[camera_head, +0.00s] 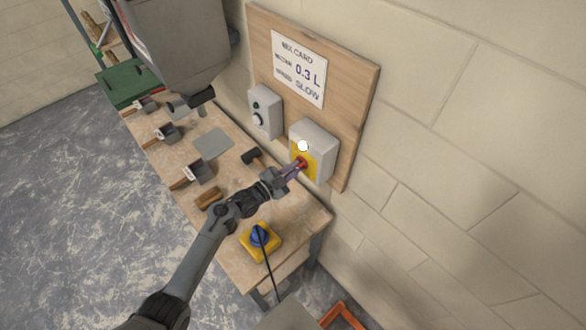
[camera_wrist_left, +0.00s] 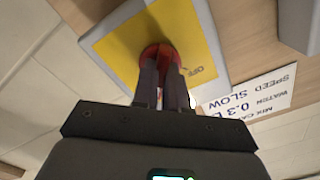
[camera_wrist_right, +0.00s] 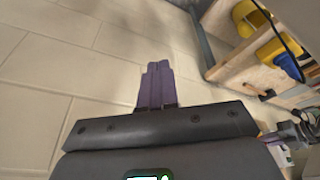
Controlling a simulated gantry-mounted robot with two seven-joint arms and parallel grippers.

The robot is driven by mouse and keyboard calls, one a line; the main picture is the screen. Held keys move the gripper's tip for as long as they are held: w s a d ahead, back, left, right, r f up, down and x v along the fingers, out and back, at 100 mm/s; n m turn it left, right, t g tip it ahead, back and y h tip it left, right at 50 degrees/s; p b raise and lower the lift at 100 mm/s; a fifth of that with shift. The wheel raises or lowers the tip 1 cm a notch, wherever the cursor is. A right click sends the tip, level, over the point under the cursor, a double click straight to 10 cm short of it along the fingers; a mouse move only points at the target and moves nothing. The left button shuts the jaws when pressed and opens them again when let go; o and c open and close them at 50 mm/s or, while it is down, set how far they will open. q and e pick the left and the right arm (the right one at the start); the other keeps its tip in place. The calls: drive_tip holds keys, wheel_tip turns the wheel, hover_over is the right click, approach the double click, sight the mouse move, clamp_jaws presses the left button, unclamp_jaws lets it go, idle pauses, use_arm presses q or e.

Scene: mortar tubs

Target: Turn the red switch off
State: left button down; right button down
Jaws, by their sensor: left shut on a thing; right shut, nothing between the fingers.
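The red switch (camera_head: 301,162) sits on a yellow plate on the front of a grey box (camera_head: 317,138), fixed to a wooden board on the wall. My left gripper (camera_head: 295,168) reaches up to it from the lower left, and its fingers are shut on the red switch. In the left wrist view the red switch (camera_wrist_left: 158,54) shows around and between the fingertips, with the word OFF on the yellow plate (camera_wrist_left: 185,30) beside it. A white round lamp (camera_head: 302,146) is above the switch. My right gripper (camera_wrist_right: 157,85) is shut and empty, away from the board, in the right wrist view.
A second grey box (camera_head: 264,110) with a dial is left of the switch box, under a mix card (camera_head: 299,68). The workbench (camera_head: 290,215) below holds brushes, trowels, a hammer and a yellow box with a blue knob (camera_head: 260,237). An orange frame (camera_head: 345,316) lies at lower right.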

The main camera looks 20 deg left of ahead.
use_arm(q)
drive_tip(key=shift+n+p, duration=1.2)
drive_tip(key=shift+n, duration=7.2)
drive_tip(key=c, duration=1.2)
unclamp_jaws()
drive_tip(key=shift+o, duration=0.2)
drive_tip(key=shift+s, duration=0.1)
